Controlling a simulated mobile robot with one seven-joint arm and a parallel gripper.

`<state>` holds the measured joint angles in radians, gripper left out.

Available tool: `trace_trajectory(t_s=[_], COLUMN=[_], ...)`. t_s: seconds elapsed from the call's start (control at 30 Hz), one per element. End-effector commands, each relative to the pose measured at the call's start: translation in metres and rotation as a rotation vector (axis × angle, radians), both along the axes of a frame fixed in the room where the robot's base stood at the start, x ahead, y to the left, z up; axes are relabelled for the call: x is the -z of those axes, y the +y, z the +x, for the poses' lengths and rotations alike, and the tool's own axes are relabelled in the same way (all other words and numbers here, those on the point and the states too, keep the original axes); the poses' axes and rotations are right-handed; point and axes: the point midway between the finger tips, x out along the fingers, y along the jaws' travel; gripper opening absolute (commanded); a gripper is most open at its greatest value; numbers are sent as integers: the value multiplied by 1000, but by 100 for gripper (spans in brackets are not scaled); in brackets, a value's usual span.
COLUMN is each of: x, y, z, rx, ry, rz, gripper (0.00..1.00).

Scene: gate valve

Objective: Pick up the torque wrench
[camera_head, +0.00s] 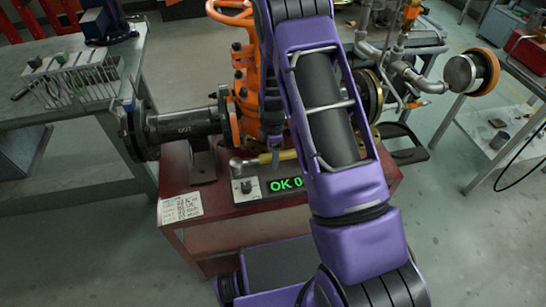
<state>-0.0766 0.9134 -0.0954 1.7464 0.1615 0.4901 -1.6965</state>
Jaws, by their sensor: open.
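The torque wrench (268,158) has a bright metal head at its left end and a yellow shaft running right. It lies at a dark tester box with a green "OK 0" display (285,184), on a red bench (225,240). My purple arm crosses in front and hides the wrench's right part. What seems to be the end of my gripper (272,140) shows just above the yellow shaft, left of my arm. It is mostly hidden and looks open, with nothing seen held. I cannot tell whether it touches the wrench.
An orange gate valve (243,75) with a dark flanged pipe (185,124) stands behind the wrench. A white label (181,208) is on the bench's left corner. A grey table with a tool rack (75,82) is at left. Another table with a red box (530,48) is at right.

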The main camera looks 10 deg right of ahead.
Motion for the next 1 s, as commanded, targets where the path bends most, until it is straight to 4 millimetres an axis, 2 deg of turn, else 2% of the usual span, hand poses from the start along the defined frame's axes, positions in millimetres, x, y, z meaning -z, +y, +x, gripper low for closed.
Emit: trace_trajectory(t_s=[0.13, 0.37, 0.77, 1.0], x=[13, 13, 13, 13], y=[0, -1, -1, -1], z=[0, 0, 0, 0], rx=[1, 1, 1, 1], ry=[0, -2, -1, -1], rz=[0, 0, 0, 0], gripper=[74, 74, 2, 0])
